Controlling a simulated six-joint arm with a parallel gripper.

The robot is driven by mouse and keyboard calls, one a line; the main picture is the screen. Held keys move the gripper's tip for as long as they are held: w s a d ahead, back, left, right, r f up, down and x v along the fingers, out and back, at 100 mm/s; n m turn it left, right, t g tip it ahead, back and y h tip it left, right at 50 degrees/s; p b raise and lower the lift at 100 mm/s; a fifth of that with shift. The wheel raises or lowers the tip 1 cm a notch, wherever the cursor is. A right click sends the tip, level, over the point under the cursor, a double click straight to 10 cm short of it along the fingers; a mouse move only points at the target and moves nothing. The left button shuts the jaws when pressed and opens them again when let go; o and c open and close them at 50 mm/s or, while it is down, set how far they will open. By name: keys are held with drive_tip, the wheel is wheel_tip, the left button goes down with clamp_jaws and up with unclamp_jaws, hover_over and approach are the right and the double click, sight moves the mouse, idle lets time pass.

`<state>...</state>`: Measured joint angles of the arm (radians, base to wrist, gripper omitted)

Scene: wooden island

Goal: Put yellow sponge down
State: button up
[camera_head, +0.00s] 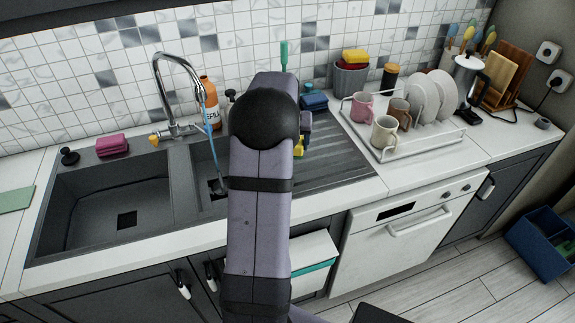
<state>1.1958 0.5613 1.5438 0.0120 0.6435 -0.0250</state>
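A small yellow piece (299,147), which looks like part of a yellow sponge, shows at the right edge of my arm, over the ribbed drainboard (340,165). My arm hides the rest of it. Part of my gripper (305,124) seems to show just above this yellow piece, but its fingers are hidden behind my arm. I cannot tell whether it is open or holding the sponge, or whether the sponge touches the drainboard. Another yellow sponge (355,56) lies on a red one in a grey tub (350,80) by the wall.
The dark sink (110,200) is left of my arm, with a tap (175,95) and orange bottle (210,103) behind. A pink sponge (112,145) lies at its back edge. A rack with mugs and plates (405,140) stands right. The drainboard's right part is clear.

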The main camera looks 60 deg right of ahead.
drive_tip(key=shift+f+p, duration=1.2)
drive_tip(key=shift+f, duration=2.9)
drive_tip(key=shift+f, duration=0.15)
drive_tip(key=o, duration=0.9)
drive_tip(key=shift+r, duration=0.25)
drive_tip(key=b+v, duration=0.3)
drive_tip(key=v, duration=0.9)
drive_tip(key=shift+f, duration=0.1)
